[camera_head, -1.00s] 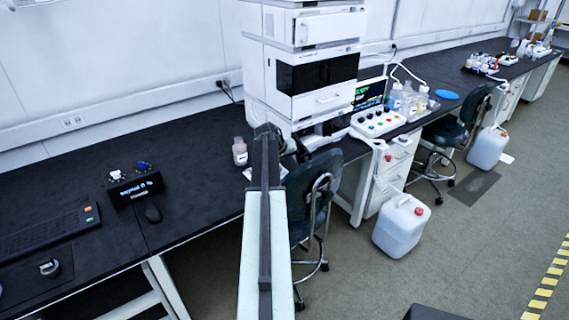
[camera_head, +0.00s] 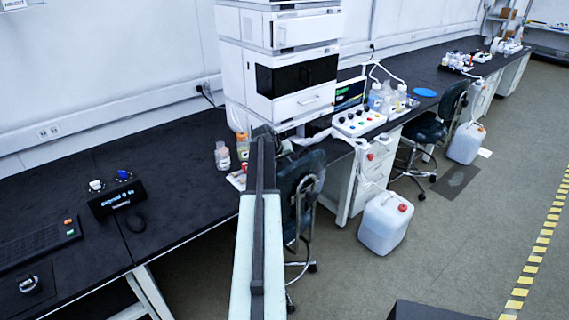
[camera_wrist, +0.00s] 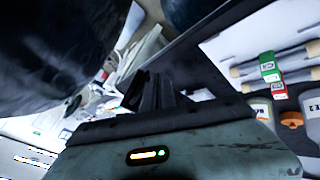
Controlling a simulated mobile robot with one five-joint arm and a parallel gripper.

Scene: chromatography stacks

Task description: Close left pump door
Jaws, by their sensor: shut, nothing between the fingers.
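The white chromatography stack (camera_head: 287,75) stands on the black bench in the head view. Its lowest part is largely hidden behind my arm, so I cannot make out the left pump door or its angle there. In the wrist view, a white module face (camera_wrist: 250,35) with grey cylindrical fittings bearing green and red labels lies to the right of my gripper (camera_wrist: 150,88). I cannot tell whether a door edge is part of it. My gripper's dark fingers are shut and empty, apart from that face. In the head view the gripper is mostly hidden behind my arm.
Small bottles (camera_head: 222,155) stand on the bench left of my arm. A dark chair (camera_head: 300,185) is right beside the arm, below the bench edge. A white control box (camera_head: 359,121) sits right of the stack. A white canister (camera_head: 385,223) stands on the floor.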

